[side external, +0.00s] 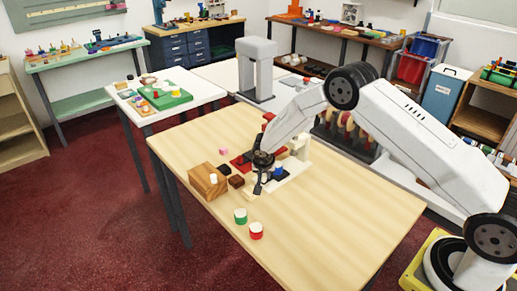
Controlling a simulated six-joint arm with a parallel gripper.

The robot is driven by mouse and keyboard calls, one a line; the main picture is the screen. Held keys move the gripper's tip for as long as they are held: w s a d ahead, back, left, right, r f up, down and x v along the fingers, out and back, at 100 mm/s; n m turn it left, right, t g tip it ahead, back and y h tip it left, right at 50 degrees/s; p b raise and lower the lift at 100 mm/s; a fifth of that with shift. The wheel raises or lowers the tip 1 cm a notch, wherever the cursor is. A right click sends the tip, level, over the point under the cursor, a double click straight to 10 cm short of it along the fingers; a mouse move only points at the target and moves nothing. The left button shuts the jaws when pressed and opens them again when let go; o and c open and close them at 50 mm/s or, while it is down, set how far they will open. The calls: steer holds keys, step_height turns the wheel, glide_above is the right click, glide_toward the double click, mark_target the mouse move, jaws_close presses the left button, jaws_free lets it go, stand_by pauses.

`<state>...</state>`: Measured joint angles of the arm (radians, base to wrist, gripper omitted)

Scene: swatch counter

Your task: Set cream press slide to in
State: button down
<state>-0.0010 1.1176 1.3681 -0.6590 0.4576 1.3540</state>
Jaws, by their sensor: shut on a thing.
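The cream press (300,147) stands near the table's far edge, with a pale base (292,178) in front of it and a blue-sided, white-topped knob (278,171) on that base. My gripper (258,187) points down at the base's near-left side. Its dark fingers are shut at a small cream piece (249,194), which appears to be the press slide. The fingers partly hide the slide, so its exact position along its travel cannot be told.
A red base (240,162) lies behind. Green (240,216) and red (256,231) white-topped cylinders stand in front. The table's right side is clear.

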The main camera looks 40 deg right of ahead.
steer(key=shift+d, duration=0.1)
steer(key=d, duration=0.8)
steer(key=shift+d, duration=0.2)
steer(key=shift+c, duration=2.4)
jaws_free()
steer(key=shift+a+r, duration=0.1)
steer(key=shift+r, duration=0.05)
